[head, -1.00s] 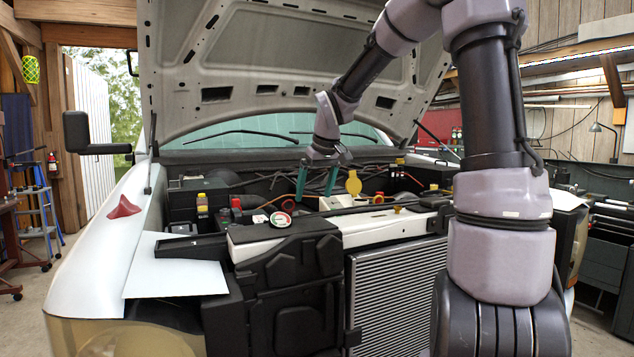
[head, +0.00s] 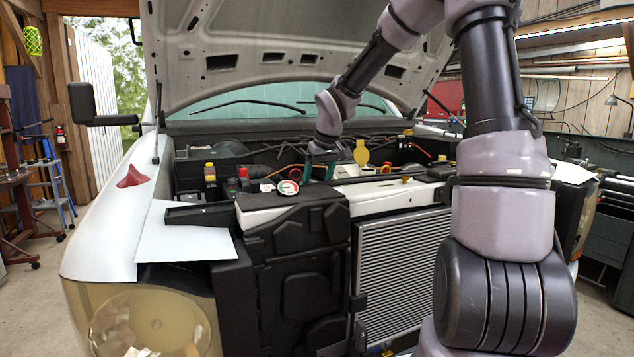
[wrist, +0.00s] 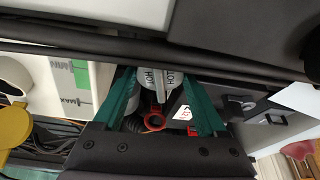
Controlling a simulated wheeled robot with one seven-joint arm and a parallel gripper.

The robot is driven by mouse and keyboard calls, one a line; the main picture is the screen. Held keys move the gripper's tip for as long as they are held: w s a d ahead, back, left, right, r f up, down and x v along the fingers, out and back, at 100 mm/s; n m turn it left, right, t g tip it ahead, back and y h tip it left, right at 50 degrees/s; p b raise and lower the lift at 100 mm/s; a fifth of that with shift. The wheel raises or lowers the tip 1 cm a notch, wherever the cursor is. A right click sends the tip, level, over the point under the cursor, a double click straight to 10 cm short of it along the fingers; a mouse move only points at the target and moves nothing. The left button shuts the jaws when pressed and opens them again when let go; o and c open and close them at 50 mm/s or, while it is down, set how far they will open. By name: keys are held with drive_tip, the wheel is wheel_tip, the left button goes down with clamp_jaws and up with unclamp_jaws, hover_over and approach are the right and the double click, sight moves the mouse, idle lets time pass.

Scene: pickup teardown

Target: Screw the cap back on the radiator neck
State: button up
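In the wrist view a grey cap (wrist: 155,78) marked "HOT", with a raised grip ridge, shows between my two teal fingertips. My gripper (wrist: 155,88) has its fingers apart, one on each side of the cap; I cannot tell if they touch it. In the head view my gripper (head: 320,165) points down into the engine bay, behind the front panel. The cap is hidden there. I cannot make out the radiator neck. The radiator (head: 402,265) stands at the truck's front.
A round gauge (head: 288,187) sits left of my gripper. A yellow cap (head: 361,154) stands to its right. Bottles (head: 210,176) stand further left. The open hood (head: 290,55) hangs above. A white sheet (head: 185,232) and a red cloth (head: 133,177) lie on the fender.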

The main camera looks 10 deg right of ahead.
drive_tip(key=o, duration=0.5)
drive_tip(key=c, duration=1)
drive_tip(key=shift+a+m+h, duration=0.15)
drive_tip(key=shift+m+h, duration=0.15)
drive_tip(key=shift+m, duration=0.3)
drive_tip(key=shift+m+h, duration=0.3)
drive_tip(key=shift+m, duration=0.5)
drive_tip(key=shift+m+h, duration=0.3)
drive_tip(key=shift+m, duration=0.5)
drive_tip(key=shift+m+h, duration=0.3)
drive_tip(key=shift+m, duration=0.4)
drive_tip(key=shift+d, duration=0.25)
